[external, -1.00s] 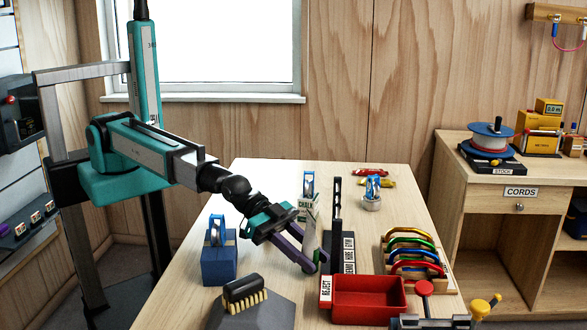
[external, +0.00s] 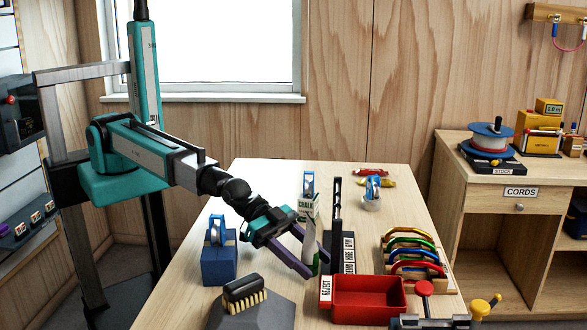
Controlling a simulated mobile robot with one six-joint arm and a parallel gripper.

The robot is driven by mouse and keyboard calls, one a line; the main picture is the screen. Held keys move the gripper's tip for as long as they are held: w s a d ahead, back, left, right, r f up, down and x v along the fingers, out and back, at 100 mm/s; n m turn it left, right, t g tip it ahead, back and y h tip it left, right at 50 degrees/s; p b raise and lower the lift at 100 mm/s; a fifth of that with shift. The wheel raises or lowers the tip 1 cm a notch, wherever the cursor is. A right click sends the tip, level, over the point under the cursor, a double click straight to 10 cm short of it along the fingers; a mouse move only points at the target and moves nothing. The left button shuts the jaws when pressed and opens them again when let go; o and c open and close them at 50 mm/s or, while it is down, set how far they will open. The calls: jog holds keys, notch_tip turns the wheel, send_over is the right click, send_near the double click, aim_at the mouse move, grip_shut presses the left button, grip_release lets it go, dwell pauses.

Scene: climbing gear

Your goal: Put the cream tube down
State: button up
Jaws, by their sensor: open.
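The cream tube (external: 310,243) is pale with a green end at the bottom. It stands about upright on the table (external: 262,190), close to the left of the black upright holder. My gripper (external: 316,266) reaches down to it from the left. Its two purple fingers are open, one on each side of the tube's lower part. The far finger is partly hidden behind the tube. I cannot tell whether either finger still touches it.
A black upright holder (external: 337,215) stands just right of the tube. A white labelled block (external: 308,204) is behind it. A red reject tray (external: 368,298) lies front right, a brush (external: 244,293) front left, a blue box (external: 219,264) left. Coloured carabiners (external: 412,252) stand right.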

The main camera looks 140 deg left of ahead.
jog(key=shift+s+r, duration=0.1)
jog(key=shift+r, duration=0.1)
jog(key=shift+b+v, duration=0.3)
jog(key=shift+v, duration=1.05)
jog(key=shift+b+v, duration=0.6)
jog(key=shift+v, duration=1.75)
jog(key=shift+c, duration=0.4)
jog(key=c, duration=0.4)
jog(key=shift+a, duration=0.15)
jog(key=shift+c, duration=0.2)
